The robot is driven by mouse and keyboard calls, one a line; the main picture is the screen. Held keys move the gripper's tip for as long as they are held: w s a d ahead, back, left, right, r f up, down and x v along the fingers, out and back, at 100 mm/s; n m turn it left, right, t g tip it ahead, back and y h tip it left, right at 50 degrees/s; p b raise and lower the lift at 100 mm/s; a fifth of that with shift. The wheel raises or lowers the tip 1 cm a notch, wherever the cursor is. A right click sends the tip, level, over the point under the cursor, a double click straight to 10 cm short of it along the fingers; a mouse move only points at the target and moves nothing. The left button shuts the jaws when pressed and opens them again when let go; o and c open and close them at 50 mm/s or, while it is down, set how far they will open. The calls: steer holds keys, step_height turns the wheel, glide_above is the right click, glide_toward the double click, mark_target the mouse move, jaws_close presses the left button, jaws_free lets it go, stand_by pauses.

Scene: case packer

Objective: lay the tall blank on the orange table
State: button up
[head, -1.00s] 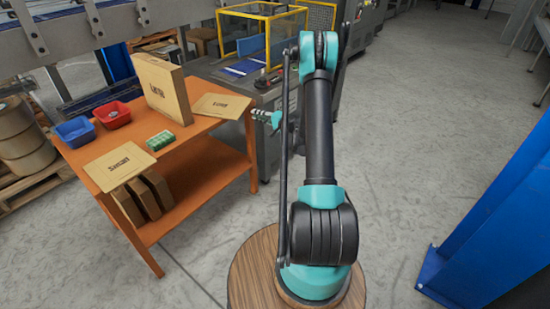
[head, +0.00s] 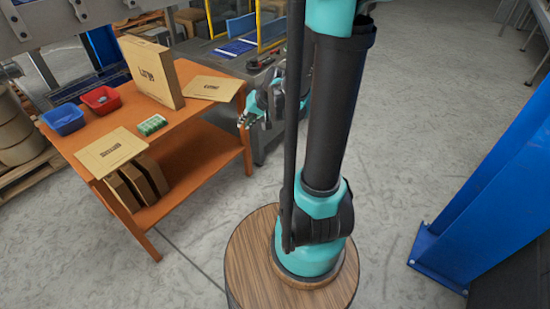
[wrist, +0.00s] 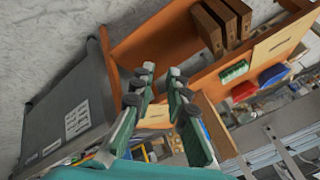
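The tall blank (head: 154,72) is a tan cardboard piece with dark print. It stands upright near the back edge of the orange table (head: 185,122). In the wrist view the orange table (wrist: 165,42) looks tilted, and a tan panel beyond the right finger may be the tall blank, partly hidden. My gripper (head: 246,119) is off the table's right side, apart from the tall blank. In the wrist view my gripper (wrist: 163,76) is open, with nothing between its fingertips.
Flat blanks lie at the table's right (head: 212,88) and front left (head: 108,152). A green box (head: 151,125), a red bin (head: 101,99) and a blue bin (head: 63,119) stand on top. Brown cartons (head: 137,184) stand on the lower shelf. A blue post (head: 490,190) rises at right.

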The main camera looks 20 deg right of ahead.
steer(key=s+d+f+n+h, duration=0.1)
steer(key=s+d+h, duration=0.1)
steer(key=s, duration=0.6)
steer(key=s+d+f+n+g+h, duration=0.1)
steer(key=s+d+f+h, duration=0.1)
steer(key=s, duration=0.7)
steer(key=shift+d, duration=0.7)
steer(key=shift+c, duration=0.4)
